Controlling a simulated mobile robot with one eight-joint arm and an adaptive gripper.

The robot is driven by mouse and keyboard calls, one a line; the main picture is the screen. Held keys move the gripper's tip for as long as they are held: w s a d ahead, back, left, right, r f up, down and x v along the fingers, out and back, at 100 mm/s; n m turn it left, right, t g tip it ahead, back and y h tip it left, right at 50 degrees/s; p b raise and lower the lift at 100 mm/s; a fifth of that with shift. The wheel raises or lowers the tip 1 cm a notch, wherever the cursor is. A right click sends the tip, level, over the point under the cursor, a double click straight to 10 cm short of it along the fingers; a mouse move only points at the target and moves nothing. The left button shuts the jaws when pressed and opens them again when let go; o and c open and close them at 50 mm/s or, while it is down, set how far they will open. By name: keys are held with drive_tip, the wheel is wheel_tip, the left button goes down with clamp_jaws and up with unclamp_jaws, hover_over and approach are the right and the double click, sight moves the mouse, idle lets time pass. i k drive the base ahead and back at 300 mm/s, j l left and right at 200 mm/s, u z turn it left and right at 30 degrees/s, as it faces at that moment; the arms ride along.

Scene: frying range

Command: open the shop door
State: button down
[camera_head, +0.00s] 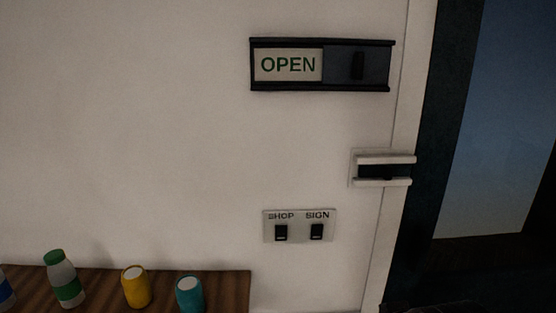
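The shop door (447,125) stands at the right edge of the head view, with a dark frame and a bluish glass pane (495,120). Only part of the door shows; I cannot tell whether it is shut or ajar. A pale bracket-like fitting (384,159) with two bars and a dark gap between them sits on the wall and reaches over the white door jamb (411,95) toward the door. I cannot tell whether it is a latch. No door handle is clearly visible. My gripper is not in view.
A sliding sign (289,65) reading OPEN, with a dark slider (357,66), is on the wall. Below it is a switch plate (299,226) labelled SHOP and SIGN. A wooden shelf (225,290) at lower left holds a green-and-white bottle (64,280), yellow can (135,288) and teal can (189,296).

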sight(527, 287)
drive_tip(key=z, duration=1.5)
